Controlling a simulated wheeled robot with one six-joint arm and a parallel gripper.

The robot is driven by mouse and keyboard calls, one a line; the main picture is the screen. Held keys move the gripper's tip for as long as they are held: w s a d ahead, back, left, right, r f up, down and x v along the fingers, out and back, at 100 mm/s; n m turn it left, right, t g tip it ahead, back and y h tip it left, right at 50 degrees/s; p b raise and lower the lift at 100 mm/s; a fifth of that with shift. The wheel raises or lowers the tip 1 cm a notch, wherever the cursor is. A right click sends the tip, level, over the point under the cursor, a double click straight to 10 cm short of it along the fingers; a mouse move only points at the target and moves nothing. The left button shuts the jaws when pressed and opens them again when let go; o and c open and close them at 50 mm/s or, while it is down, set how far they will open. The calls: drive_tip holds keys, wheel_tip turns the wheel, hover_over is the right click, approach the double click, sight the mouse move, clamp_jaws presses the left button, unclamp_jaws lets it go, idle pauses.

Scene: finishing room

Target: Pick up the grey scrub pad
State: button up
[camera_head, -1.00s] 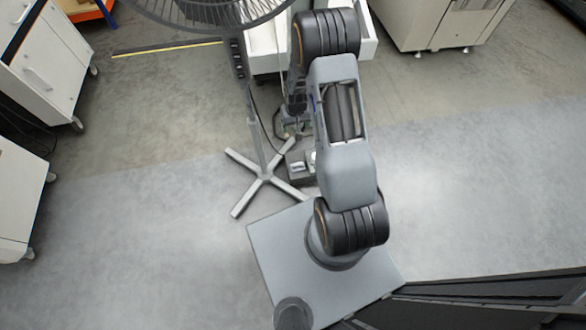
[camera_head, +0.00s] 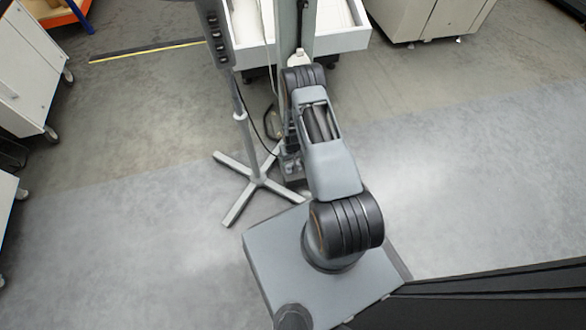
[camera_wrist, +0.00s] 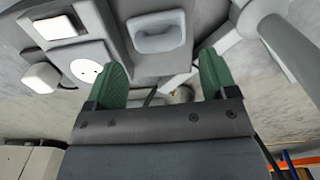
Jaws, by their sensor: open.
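I cannot make out the grey scrub pad in either current view. My gripper (camera_wrist: 161,62) shows in the wrist view with its two green fingers spread apart and nothing visible held between them. Beyond the fingertips is a grey surface carrying a white rectangular recessed part (camera_wrist: 157,32), a white round disc (camera_wrist: 86,70) and small white blocks. I cannot tell what this assembly is. In the head view my gripper is not distinguishable; my arm reaches away towards the top of the picture.
A stand with a grey post and cross-shaped foot (camera_head: 258,181) is close left of my arm. A white open drawer or tray (camera_head: 342,42) is at the top behind the arm. White cabinets (camera_head: 22,75) stand at the left. Floor at the right is clear.

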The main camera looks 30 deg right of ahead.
drive_tip(key=shift+s+d+f+b, duration=0.1)
drive_tip(key=shift+f+b, duration=0.7)
drive_tip(key=shift+f, duration=0.65)
drive_tip(key=shift+s+d+f+b, duration=0.1)
drive_tip(key=shift+f+b, duration=0.7)
drive_tip(key=shift+f, duration=0.65)
drive_tip(key=shift+r, duration=0.1)
drive_tip(key=shift+c, duration=0.4)
drive_tip(key=c, duration=0.6)
